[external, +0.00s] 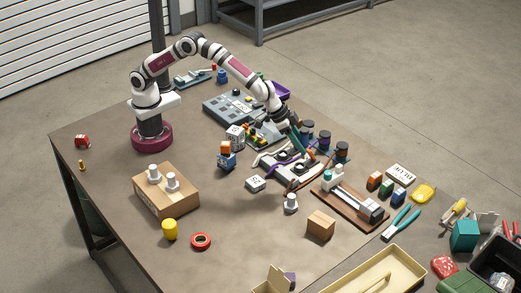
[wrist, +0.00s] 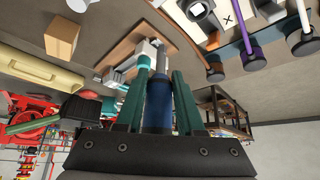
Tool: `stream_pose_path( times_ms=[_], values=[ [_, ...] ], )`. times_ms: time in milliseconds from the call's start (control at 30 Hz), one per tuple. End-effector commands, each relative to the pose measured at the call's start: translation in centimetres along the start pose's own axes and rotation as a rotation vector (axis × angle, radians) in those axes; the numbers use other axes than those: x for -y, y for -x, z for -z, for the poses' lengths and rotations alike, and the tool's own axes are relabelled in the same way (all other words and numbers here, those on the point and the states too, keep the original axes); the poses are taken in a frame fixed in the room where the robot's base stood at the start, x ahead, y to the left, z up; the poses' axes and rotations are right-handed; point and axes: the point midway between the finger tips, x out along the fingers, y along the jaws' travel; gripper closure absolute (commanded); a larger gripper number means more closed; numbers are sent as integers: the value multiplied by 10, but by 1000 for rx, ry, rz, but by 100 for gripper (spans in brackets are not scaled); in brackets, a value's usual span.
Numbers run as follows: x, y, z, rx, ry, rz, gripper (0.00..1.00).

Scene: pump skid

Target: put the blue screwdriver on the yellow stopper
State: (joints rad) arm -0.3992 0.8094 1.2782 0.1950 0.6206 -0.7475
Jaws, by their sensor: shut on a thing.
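My gripper (external: 296,134) is over the far right part of the table, close to the dark coloured-band cylinders. In the wrist view its two green fingers (wrist: 160,74) are shut on a blue cylindrical piece (wrist: 158,105), which looks like the handle of the blue screwdriver. The screwdriver's shaft cannot be made out, and in the external view the screwdriver cannot be told apart from the clutter at the gripper. A yellow cylinder (external: 169,229), which appears to be the yellow stopper, stands upright near the table's front left, well away from my gripper.
Dark cylinders (external: 325,137) and a manifold with coloured hoses crowd the gripper. A small brown box (external: 320,225) stands front centre. Table left is mostly clear.

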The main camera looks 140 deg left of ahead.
Motion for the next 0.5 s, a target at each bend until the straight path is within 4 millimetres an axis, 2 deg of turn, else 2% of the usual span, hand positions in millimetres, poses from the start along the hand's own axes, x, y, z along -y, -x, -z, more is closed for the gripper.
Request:
stream_pose_path(
  times_ms=[33,200,267,400,500],
  values=[
    [-32,11,-13,-1,-17,-9,100],
    [-135,57,-75,-2,-32,-16,100],
    [-168,77,-101,-2,-34,-18,100],
    [-231,132,-169,-3,-36,-19,100],
    [-265,176,-221,-3,-35,-20,100]
  ],
)
